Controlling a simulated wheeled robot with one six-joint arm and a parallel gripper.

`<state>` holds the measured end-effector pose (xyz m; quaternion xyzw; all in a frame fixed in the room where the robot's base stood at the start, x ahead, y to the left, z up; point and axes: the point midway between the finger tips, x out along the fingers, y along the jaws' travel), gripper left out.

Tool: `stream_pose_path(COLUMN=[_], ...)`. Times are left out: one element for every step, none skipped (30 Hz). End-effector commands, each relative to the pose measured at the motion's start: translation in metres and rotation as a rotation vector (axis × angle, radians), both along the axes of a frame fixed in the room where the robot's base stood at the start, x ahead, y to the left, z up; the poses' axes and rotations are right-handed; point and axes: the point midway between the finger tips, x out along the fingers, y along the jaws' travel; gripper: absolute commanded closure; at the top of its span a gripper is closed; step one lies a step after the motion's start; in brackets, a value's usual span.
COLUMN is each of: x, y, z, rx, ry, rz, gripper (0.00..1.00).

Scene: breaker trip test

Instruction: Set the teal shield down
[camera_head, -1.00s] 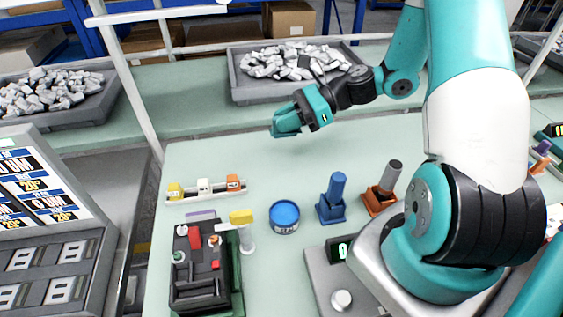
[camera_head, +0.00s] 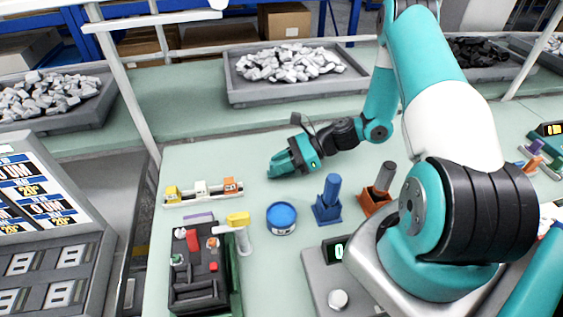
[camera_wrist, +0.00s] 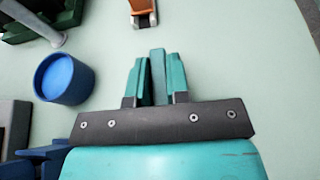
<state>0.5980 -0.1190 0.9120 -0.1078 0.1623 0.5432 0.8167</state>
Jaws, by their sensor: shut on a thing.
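My gripper (camera_wrist: 157,66) has its two teal fingers closed on the teal shield (camera_wrist: 158,52), a narrow upright-looking block that sticks out a little past the fingertips in the wrist view. In the head view my gripper (camera_head: 281,167) is low over the pale green bench, behind the blue tin and to the right of the small rack. The shield there blends with the teal fingers. I cannot tell whether it touches the bench.
The blue tin (camera_head: 282,216) and blue holder (camera_head: 328,202) stand in front, with an orange holder (camera_head: 376,199) to the right. A rack (camera_head: 203,193) with yellow, white and orange pieces is left. A black fixture (camera_head: 199,270) is front left. Bench around my gripper is clear.

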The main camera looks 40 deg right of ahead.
Motion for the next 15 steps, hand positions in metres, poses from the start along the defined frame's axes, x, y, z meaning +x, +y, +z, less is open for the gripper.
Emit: stream_pose_path(x=[0.0000,0.0000,-0.0001,0.0000,0.0000,0.0000,0.0000,0.0001,0.0000,0.0000,0.0000,0.0000,0.0000,0.0000,0.0000], y=[0.0000,0.0000,0.0000,-0.0001,-0.0001,0.0000,0.0000,-0.0001,0.0000,0.0000,0.0000,0.0000,0.0000,0.0000,0.0000], z=[-0.0006,-0.0016,-0.0031,-0.0041,-0.0034,-0.0030,-0.0029,-0.0029,-0.0029,-0.0029,-0.0029,-0.0028,-0.0028,-0.0028,-0.0025], rx=[0.000,0.000,0.000,0.000,0.000,0.000,0.000,0.000,0.000,0.000,0.000,0.000,0.000,0.000,0.000], ry=[0.000,0.000,0.001,0.001,0.000,0.000,0.000,0.000,0.000,0.000,0.000,0.000,0.000,0.000,0.000], rz=[0.000,0.000,0.000,0.000,0.000,0.000,0.000,0.000,0.000,0.000,0.000,0.000,0.000,0.000,0.000], gripper=[1.00,1.00,1.00,1.00,0.79,0.70,0.63,0.58,0.58,0.58,0.58,0.58,0.58,0.58,0.58])
